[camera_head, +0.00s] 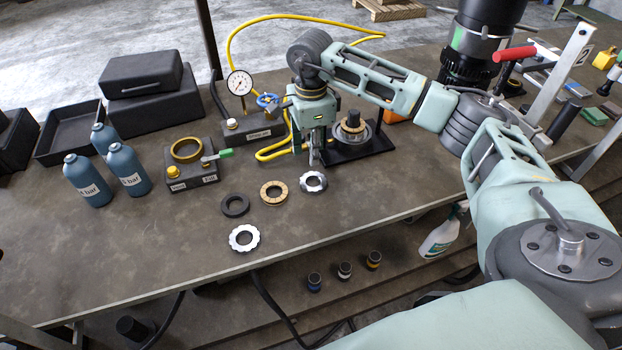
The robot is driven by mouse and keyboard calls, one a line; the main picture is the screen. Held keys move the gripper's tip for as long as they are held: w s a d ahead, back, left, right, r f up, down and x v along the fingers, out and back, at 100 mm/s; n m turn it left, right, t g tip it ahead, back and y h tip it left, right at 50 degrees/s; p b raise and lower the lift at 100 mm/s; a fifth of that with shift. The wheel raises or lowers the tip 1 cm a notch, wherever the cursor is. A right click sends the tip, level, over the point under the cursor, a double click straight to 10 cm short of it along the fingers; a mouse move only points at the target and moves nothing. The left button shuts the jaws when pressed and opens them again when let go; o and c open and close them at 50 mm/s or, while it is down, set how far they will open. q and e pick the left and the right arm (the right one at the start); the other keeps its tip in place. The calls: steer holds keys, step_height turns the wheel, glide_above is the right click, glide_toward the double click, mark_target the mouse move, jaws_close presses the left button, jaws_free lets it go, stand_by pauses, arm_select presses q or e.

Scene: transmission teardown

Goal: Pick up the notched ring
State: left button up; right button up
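Two silver rings with notched outer edges lie flat on the workbench: one ring (303,182) just in front of my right gripper, the other ring (234,241) near the front edge. I cannot tell which of them the task names. A black ring (226,207) and a tan ring (264,194) with small marks lie between them. My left gripper is out of view.
A dark stand (360,152) with a stacked part is right of my gripper. A fixture (192,178) with a brass ring, a gauge (239,83), a yellow hose (232,45) and blue bottles (84,182) stand left and behind. The bench's front left (130,255) is clear.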

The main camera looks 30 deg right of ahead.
mark_target(310, 174)
steer(key=shift+s+a+f+p, duration=0.1)
steer(key=shift+f+p, duration=0.3)
steer(key=shift+f, duration=0.5)
step_height(310, 174, down, 4)
steer(key=p, duration=0.2)
steer(key=shift+a+f+p, duration=0.1)
steer(key=shift+f+p, duration=0.05)
steer(key=shift+p, duration=0.25)
steer(key=shift+f, duration=0.45)
jaws_close()
